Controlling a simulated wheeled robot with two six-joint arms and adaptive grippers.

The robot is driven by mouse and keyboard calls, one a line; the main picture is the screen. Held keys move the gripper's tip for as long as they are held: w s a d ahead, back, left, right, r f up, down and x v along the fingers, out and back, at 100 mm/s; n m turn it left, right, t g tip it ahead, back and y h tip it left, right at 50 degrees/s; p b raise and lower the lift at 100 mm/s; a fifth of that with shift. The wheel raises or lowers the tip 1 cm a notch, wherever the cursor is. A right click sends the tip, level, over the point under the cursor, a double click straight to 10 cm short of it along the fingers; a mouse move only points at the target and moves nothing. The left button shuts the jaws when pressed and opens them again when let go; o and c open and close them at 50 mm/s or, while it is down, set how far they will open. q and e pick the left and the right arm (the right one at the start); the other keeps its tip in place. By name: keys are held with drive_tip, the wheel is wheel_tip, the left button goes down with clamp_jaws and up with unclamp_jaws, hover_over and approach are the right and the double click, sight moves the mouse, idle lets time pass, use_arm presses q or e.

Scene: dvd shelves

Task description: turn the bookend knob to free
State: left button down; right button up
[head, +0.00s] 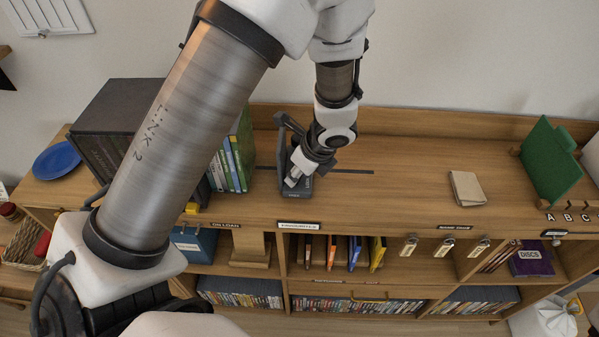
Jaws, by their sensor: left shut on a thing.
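The dark grey bookend (305,191) stands on the shelf top, to the right of a row of upright DVD cases (236,160). My left gripper (294,180) reaches down onto the bookend from above and is shut on a part low on it, where the knob would be. The knob itself is hidden by the fingers, so its setting cannot be read. Small lettering on the bookend's foot is too small to read. A dark slot or rail (345,171) runs right from the bookend. My right gripper does not show.
A large dark box (110,115) and a blue plate (56,160) are at the left. The shelf top between the bookend and notebook is clear. My left arm covers much of the left side.

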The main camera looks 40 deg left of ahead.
use_arm(q)
drive_tip(key=shift+f, duration=0.1)
idle(0.3)
drive_tip(key=c, duration=0.8)
unclamp_jaws()
drive_tip(key=shift+o, duration=0.2)
drive_tip(key=shift+w, duration=0.1)
drive_tip(key=v, duration=1.2)
drive_tip(key=shift+a, duration=0.1)
